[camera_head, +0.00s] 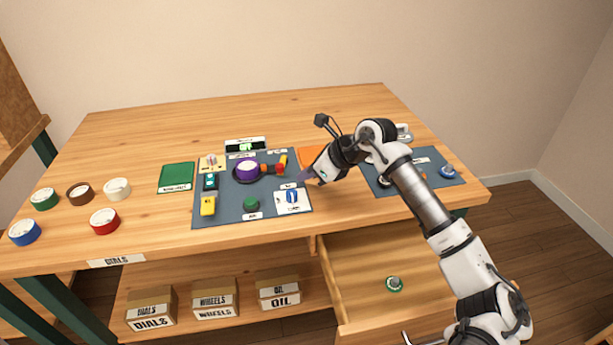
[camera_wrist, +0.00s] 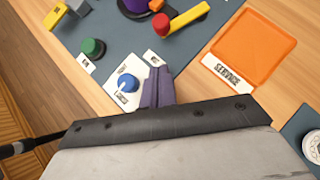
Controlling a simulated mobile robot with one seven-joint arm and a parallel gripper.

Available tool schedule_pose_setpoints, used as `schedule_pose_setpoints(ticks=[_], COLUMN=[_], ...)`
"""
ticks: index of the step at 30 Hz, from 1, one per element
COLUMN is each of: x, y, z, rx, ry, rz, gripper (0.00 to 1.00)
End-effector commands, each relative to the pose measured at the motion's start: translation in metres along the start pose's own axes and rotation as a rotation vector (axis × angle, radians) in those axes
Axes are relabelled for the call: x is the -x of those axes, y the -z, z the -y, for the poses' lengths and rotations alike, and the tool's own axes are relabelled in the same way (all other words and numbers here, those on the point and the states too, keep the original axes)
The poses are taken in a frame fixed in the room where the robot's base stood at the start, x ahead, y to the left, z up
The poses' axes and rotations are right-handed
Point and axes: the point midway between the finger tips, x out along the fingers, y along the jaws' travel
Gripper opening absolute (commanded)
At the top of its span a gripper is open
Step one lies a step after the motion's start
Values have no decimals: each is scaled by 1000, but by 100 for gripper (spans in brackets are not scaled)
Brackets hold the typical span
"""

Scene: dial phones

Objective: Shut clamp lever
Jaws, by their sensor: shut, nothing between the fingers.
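The likely clamp lever is a yellow bar (camera_head: 284,160) beside a red knob (camera_head: 280,169), on the blue-grey mat (camera_head: 225,213). In the wrist view the yellow bar (camera_wrist: 187,19) slants up to the right from near the red knob (camera_wrist: 161,24). An orange piece (camera_head: 265,168) lies between the knob and a purple round part (camera_head: 247,170) on a dark base. My gripper (camera_head: 304,177) is to the right of and nearer than the lever, apart from it. In the wrist view its purple fingers (camera_wrist: 158,86) are together and empty, beside a blue dial.
A blue dial (camera_wrist: 127,83) on a white plate and a green knob (camera_wrist: 92,47) are near my fingers. An orange tray (camera_wrist: 250,48) labelled SERVICE lies right of the lever. A second mat (camera_head: 434,178) is under my arm. The drawer (camera_head: 370,270) stands open below.

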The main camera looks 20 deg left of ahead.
Motion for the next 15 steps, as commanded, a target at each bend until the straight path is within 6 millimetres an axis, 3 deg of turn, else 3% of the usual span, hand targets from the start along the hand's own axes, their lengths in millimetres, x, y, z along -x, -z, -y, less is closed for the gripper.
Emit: schedule_pose_setpoints(ticks=[3, 7, 15], x=[33, 60, 92], y=[1, 0, -2], z=[-6, -13, -22], rx=[4, 2, 2], ry=[9, 7, 4], rz=[0, 0, 0], gripper=[0, 0, 0])
